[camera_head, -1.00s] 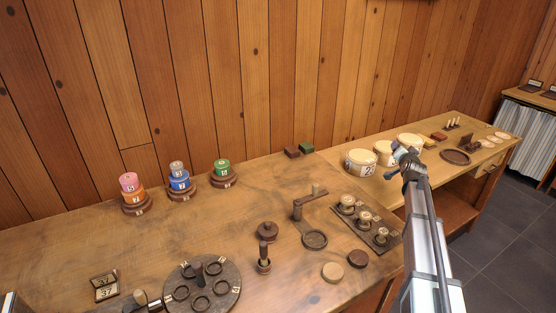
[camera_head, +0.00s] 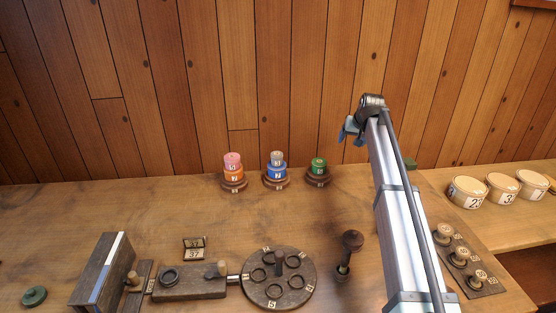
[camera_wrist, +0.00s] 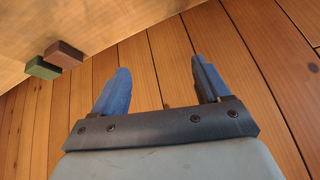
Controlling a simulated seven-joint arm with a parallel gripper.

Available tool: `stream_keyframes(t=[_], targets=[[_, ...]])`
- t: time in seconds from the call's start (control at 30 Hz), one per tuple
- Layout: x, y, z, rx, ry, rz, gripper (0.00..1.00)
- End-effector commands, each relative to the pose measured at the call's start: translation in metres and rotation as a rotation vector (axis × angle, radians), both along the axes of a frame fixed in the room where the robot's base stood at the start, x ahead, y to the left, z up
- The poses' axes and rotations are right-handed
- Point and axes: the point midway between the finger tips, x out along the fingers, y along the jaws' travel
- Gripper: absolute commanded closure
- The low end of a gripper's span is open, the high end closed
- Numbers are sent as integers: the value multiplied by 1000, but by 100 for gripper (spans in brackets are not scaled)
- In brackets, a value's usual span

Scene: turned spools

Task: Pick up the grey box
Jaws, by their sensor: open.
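The small round grey box (camera_head: 277,157) sits on top of a blue round box (camera_head: 277,171), on a dark turned base, at the back of the bench in the head view. A pink-and-orange stack (camera_head: 233,165) stands to its left and a green box (camera_head: 319,164) to its right. My gripper (camera_head: 350,128) is raised in front of the wall, right of these stacks and apart from them. In the wrist view its two blue fingers (camera_wrist: 160,66) are spread with nothing between them. The grey box does not show in the wrist view.
A green block (camera_wrist: 43,68) and a dark red block (camera_wrist: 63,55) lie near the wall. A round rack (camera_head: 279,278), a dark upright box (camera_head: 100,268) and a peg tray (camera_head: 466,259) stand in front. Cream tubs (camera_head: 467,192) are at right. The bench's back left is clear.

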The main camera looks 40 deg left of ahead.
Motion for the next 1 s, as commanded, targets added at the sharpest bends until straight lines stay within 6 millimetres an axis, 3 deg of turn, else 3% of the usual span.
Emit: stream_keyframes(t=[0.03, 0.2, 0.33, 0.5, 0.63, 0.77, 1.0], targets=[[-18, 28, 9, -33, 22, 47, 24], [-86, 95, 36, -157, 97, 193, 24], [-138, 135, 57, -244, 145, 290, 24], [-189, 165, 78, -329, 190, 377, 24], [-209, 175, 86, -363, 208, 411, 24], [-214, 178, 85, -374, 214, 420, 24], [-213, 179, 58, -374, 215, 420, 24]])
